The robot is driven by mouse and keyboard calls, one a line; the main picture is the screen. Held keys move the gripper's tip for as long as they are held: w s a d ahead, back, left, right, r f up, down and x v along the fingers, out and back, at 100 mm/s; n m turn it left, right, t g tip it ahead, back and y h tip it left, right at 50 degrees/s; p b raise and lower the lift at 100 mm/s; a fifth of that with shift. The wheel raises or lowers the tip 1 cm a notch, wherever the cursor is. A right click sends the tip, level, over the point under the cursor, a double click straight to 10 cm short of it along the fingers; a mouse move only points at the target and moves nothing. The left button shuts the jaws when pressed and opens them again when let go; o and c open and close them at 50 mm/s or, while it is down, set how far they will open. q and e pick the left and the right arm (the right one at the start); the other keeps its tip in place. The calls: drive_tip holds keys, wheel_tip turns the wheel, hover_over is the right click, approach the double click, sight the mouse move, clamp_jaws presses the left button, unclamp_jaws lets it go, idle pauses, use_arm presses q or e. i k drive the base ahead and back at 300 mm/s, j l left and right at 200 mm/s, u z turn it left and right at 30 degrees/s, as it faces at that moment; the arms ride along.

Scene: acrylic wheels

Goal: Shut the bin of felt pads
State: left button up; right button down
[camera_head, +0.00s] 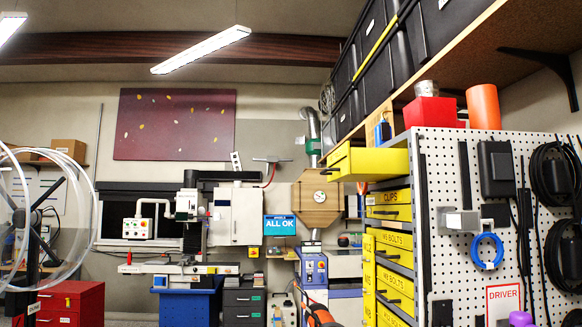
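A yellow bin (372,162) at the top of the stack of yellow drawers juts out well to the left of the drawers below it, so it stands open. Its front has a dark handle at the left end. Its label does not show, so I cannot read whether it is the felt pads bin, and its contents are hidden. The drawers below, labelled clips (389,197) and M5 bolts (394,236), look shut.
A pegboard panel (450,160) with black cables and a blue coil stands right of the drawers. A red box (430,111) and an orange cup (483,106) sit on top. Black cases fill the shelf above. Large clear wheels (88,215) stand at the left.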

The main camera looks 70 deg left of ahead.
sight(346, 165)
drive_tip(key=u, duration=1.9)
drive_tip(key=i+j+z, duration=0.2)
drive_tip(key=z, duration=0.3)
drive_tip(key=i+j+z, duration=0.25)
drive_tip(key=z, duration=0.2)
